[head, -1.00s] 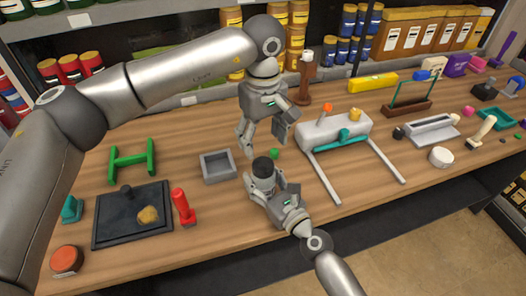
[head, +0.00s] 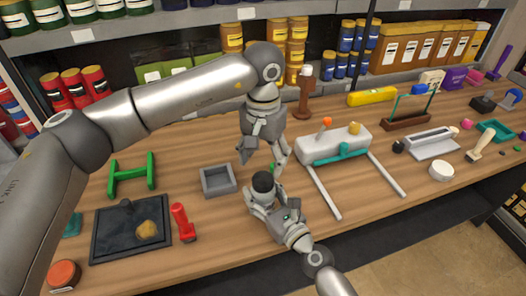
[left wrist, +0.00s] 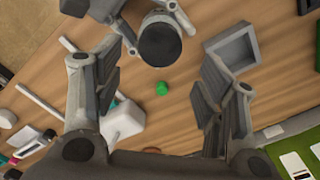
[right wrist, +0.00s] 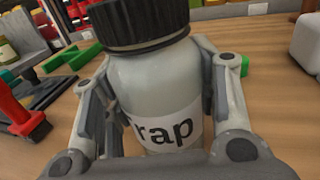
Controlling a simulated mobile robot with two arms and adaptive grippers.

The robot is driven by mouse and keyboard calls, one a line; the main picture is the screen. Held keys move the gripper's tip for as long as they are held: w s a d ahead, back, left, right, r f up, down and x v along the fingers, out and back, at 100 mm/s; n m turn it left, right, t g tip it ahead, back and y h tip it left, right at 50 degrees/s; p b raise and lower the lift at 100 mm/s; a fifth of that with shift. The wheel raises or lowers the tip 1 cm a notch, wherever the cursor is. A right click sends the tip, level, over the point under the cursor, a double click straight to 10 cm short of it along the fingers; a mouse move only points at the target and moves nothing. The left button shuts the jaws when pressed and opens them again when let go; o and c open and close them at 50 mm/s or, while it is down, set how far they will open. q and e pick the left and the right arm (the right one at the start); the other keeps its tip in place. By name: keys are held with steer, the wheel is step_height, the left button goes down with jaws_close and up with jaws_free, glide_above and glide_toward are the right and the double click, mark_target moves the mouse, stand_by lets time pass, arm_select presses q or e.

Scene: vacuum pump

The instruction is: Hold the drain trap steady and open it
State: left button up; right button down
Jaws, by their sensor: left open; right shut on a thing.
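The drain trap is a pale bottle with a ribbed black cap (head: 263,182) and a white label ending in "rap". Its body (right wrist: 155,80) fills the right wrist view, upright between the fingers. My right gripper (head: 267,201) is shut around the bottle body below the cap. My left gripper (head: 263,158) is open and empty, pointing down just behind and above the cap, apart from it. In the left wrist view the cap (left wrist: 160,44) lies at the top, outside the space between the left fingers. The bottle's lower part is hidden in the head view.
A small green piece (left wrist: 161,88) lies on the table beneath the left gripper. A grey open box (head: 217,180) stands left of the trap. A white cylinder on a teal-and-white stand (head: 335,145) is close on the right. A red-handled tool (head: 183,222) lies at the left.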

mark_target(263, 178)
arm_select(q)
step_height(263, 178, down, 6)
steer(key=shift+f, duration=0.25)
